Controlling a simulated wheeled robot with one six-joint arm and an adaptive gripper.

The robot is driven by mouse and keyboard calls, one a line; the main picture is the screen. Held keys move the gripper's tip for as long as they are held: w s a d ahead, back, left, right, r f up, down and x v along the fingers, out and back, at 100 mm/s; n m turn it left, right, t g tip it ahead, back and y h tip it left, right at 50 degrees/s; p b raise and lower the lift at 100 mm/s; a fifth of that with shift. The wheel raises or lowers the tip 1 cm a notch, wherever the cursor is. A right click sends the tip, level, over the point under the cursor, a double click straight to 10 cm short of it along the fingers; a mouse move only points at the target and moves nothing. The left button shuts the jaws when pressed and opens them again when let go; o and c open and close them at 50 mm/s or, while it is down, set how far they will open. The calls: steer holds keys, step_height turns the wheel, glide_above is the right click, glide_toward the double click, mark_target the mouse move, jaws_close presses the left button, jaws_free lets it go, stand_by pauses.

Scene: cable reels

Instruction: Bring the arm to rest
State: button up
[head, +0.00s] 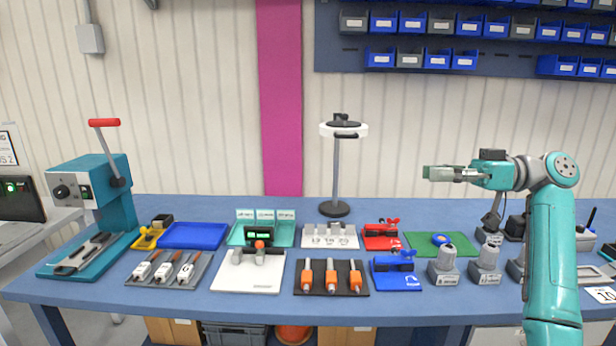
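My arm is teal and rises at the right side of the head view, bent at the elbow, with its forearm pointing left. My gripper (432,173) is at the end of it, held level in the air well above the table. Nothing touches it, and I see no object hanging from it. It is seen from the side and small, so the gap between its fingertips is not clear.
A blue table (200,306) holds a teal lever press (92,205), a blue tray (194,236), orange-handled tools (331,276), grey weights (446,262) and a green mat (420,241). A ring lamp (343,130) stands left of my gripper. Bins (440,57) hang on the wall.

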steer(key=w+a+f+m+t+h, duration=0.1)
steer(key=a+f+m+t, duration=0.2)
steer(key=f, duration=0.7)
steer(key=w+a+f+m+t+h, duration=0.1)
steer(key=f+m+t, duration=0.25)
steer(key=f, duration=0.55)
steer(key=w+a+f+m+t+h, duration=0.15)
steer(key=f+m, duration=0.25)
steer(key=f, duration=0.6)
steer(key=s+a+f+m+t+h, duration=0.1)
steer(key=s+f+m+h, duration=0.1)
steer(key=s+f, duration=0.45)
steer(key=s+a+f+m+t+h, duration=0.1)
steer(key=s+f+m+t+h, duration=0.15)
steer(key=f, duration=0.65)
steer(key=s+a+f+m+t+h, duration=0.1)
steer(key=s+f+m+h, duration=0.15)
steer(key=s+f, duration=0.4)
steer(key=s+d+f+m+h, duration=0.1)
steer(key=s+f+h, duration=0.25)
steer(key=s, duration=0.85)
steer(key=s+d+f+m+h, duration=0.1)
steer(key=s+f+h, duration=0.3)
steer(key=s, duration=0.8)
steer(key=s+r+n+t, duration=0.1)
steer(key=s+r+n, duration=0.3)
steer(key=s+r, duration=1)
steer(key=s, duration=0.4)
steer(key=shift+d+r+t, duration=0.15)
steer(key=shift+d+t, duration=0.2)
